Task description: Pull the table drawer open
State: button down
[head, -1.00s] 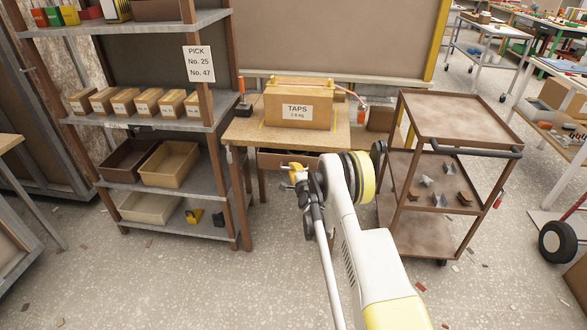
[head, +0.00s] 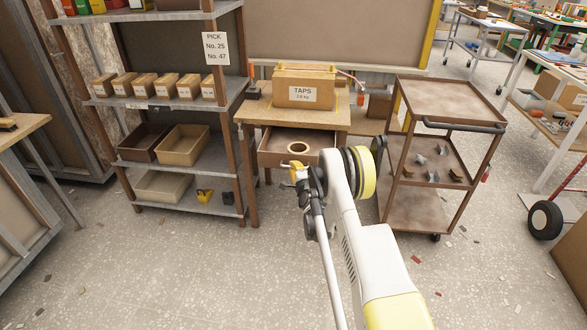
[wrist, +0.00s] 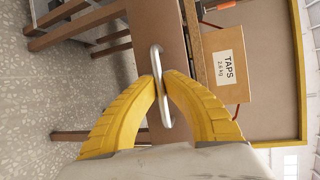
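The wooden table (head: 257,114) stands between the shelf and the trolley. My gripper (head: 296,171) is at the front of the drawer in the head view. In the wrist view, the yellow fingers of my gripper (wrist: 162,84) are closed on the silver bar handle (wrist: 157,60) of the drawer front (wrist: 172,40). Part of the drawer's right side is hidden behind my arm.
A TAPS box (head: 304,88) sits on the table. A shelf (head: 178,103) with small boxes and bins stands close on the left. A brown trolley (head: 450,101) stands close on the right. The floor in front is free.

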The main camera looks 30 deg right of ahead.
jog(key=shift+w, duration=0.1)
jog(key=c, duration=1.5)
grip_release()
jog(key=o, duration=0.9)
jog(key=r, duration=0.6)
jog(key=shift+w+d+r, duration=0.1)
jog(key=shift+w+r, duration=0.1)
jog(key=shift+r, duration=0.05)
jog(key=r, duration=0.3)
jog(key=shift+s, duration=0.25)
jog(key=c, duration=0.9)
jog(key=shift+w+r, duration=0.1)
jog(key=shift+r, duration=0.25)
